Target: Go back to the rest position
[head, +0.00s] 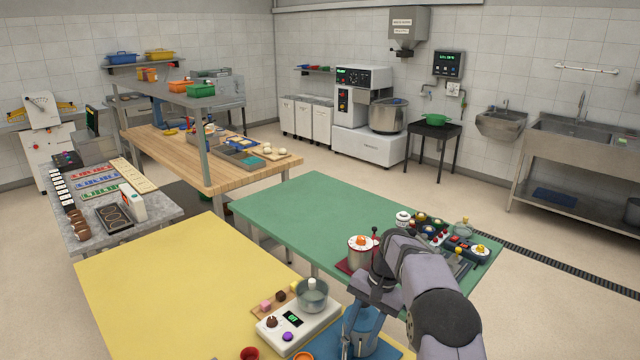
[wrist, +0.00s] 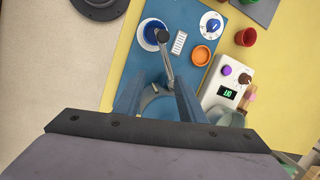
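My gripper (head: 374,292) is in the lower right of the head view, pointing down above a blue device (head: 364,330) at the edge of the yellow table. In the wrist view my gripper (wrist: 158,86) shows two blue-grey fingers spread apart. A grey lever with a dark round knob (wrist: 162,35) shows beyond and between them. The fingers do not appear to touch it. A round blue part shows lower between the fingers, partly hidden by the gripper body. Nothing is seen held.
The yellow table's middle (head: 170,290) is clear.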

